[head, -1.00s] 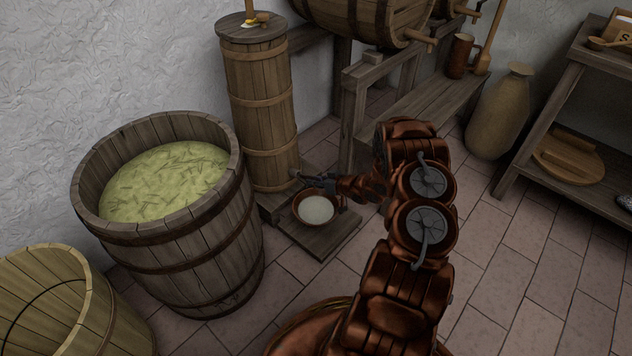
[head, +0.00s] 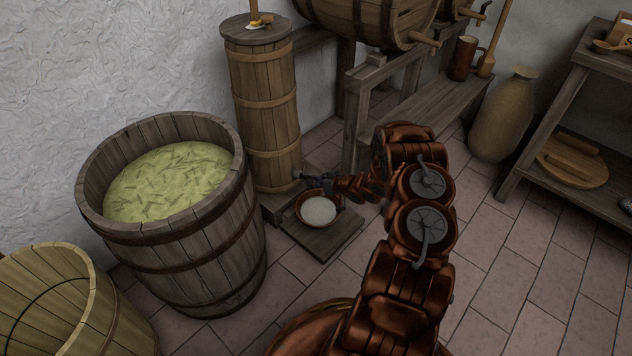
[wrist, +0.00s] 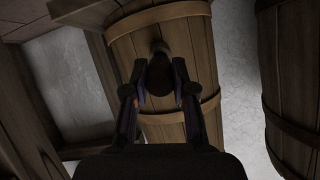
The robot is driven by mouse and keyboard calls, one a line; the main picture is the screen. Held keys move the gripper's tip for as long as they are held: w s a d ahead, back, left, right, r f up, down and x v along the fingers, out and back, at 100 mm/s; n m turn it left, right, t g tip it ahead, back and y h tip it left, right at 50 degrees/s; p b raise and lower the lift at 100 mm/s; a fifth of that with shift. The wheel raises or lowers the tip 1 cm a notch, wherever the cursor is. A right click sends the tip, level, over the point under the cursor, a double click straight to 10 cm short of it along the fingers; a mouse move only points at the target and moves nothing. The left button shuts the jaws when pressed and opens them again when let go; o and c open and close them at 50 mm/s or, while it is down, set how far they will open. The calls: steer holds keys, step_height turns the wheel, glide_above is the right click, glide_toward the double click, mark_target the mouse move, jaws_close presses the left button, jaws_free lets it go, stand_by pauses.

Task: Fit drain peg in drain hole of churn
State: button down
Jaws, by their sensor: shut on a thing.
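The churn (head: 262,105) is a tall, narrow wooden cask with pale hoops, standing upright at the back wall. My gripper (head: 308,181) is at its lower right side, low above a bowl. In the wrist view my gripper (wrist: 160,88) points at the churn (wrist: 188,50), with its two fingers on either side of a dark, rounded thing (wrist: 160,72), which I take to be the drain peg. This thing appears against the staves. The drain hole is hidden, and I cannot tell whether the peg is in it.
A brown bowl of white liquid (head: 319,210) sits on a low wooden board (head: 325,241) under my gripper. A large tub of green mash (head: 185,262) stands to the left. A bench (head: 425,112) and a clay jar (head: 503,115) are to the right. The tiled floor at right is clear.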

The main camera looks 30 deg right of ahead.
steer(key=shift+w+a+f, duration=0.15)
steer(key=shift+w, duration=0.5)
steer(key=shift+w+a+f, duration=0.1)
steer(key=shift+w+f, duration=0.05)
steer(key=shift+w, duration=0.5)
steer(key=c, duration=0.9)
jaws_free()
steer(key=shift+o, duration=0.2)
steer(key=v, duration=1.2)
